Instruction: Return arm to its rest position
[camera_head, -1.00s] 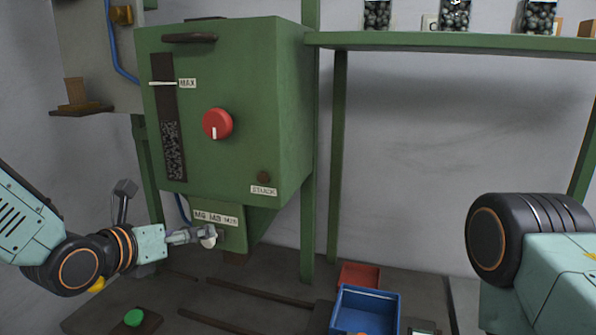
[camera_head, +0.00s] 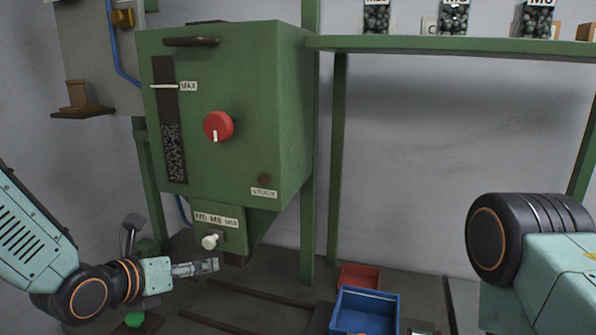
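My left arm comes in from the left, and its gripper (camera_head: 208,267) is just below the white selector knob (camera_head: 210,241) on the green machine (camera_head: 235,110). The gripper is apart from the knob and seems to hold nothing. Its fingers look close together from the side, but I cannot tell whether they are shut. My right arm shows at the right edge; its gripper is out of view.
A red dial (camera_head: 217,126) and a STUCK button (camera_head: 264,179) are on the machine's front. A blue bin (camera_head: 372,296) and red bin (camera_head: 359,276) stand on the table. A shelf (camera_head: 450,45) holds jars.

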